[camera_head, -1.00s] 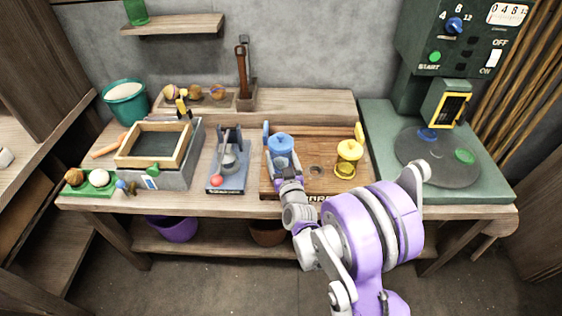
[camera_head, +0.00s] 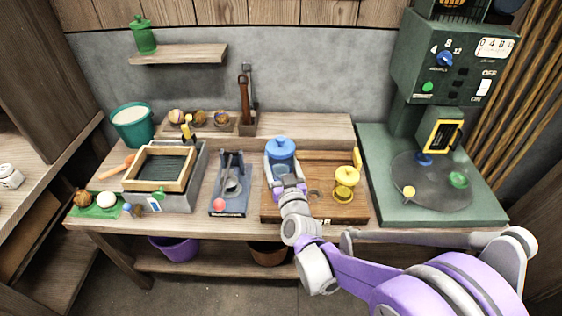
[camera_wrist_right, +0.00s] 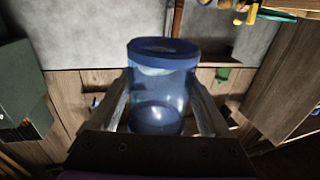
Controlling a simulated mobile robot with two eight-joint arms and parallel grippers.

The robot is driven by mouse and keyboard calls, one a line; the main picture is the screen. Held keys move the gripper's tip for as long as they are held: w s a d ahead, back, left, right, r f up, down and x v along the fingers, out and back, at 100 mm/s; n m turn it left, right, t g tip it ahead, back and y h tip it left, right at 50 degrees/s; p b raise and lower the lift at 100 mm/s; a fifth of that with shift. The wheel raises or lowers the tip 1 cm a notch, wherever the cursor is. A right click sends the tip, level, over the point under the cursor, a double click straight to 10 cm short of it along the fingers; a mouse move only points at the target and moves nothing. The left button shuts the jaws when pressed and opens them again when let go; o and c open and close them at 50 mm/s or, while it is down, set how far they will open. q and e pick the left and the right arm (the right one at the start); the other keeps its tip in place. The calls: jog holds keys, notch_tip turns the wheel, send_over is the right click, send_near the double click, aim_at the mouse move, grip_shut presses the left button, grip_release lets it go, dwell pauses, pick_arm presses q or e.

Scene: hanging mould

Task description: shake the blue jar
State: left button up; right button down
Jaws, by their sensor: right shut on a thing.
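The blue jar (camera_head: 281,158), with a blue lid, is upright above the left part of the wooden rack (camera_head: 322,207). My right gripper (camera_head: 288,184) is shut on it from the front. In the right wrist view the see-through blue jar (camera_wrist_right: 160,90) lies between the two fingers of my right gripper (camera_wrist_right: 165,108). The fingers hide part of the jar in the head view. My left gripper is not in view.
A yellow jar (camera_head: 346,184) stands on the rack's right side. A blue stand with a ladle (camera_head: 229,185) and a framed box (camera_head: 160,168) are to the left. A green machine (camera_head: 435,150) stands to the right. A green jar (camera_head: 143,36) sits on the wall shelf.

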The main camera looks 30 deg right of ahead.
aim_at(281, 162)
jog(key=shift+s+a+r+p, duration=0.2)
jog(key=shift+s+r, duration=0.1)
jog(key=shift+r, duration=0.2)
jog(key=shift+s+a+r+p, duration=0.2)
jog(key=shift+s+r, duration=0.1)
jog(key=shift+r, duration=0.15)
jog(key=shift+r, duration=0.1)
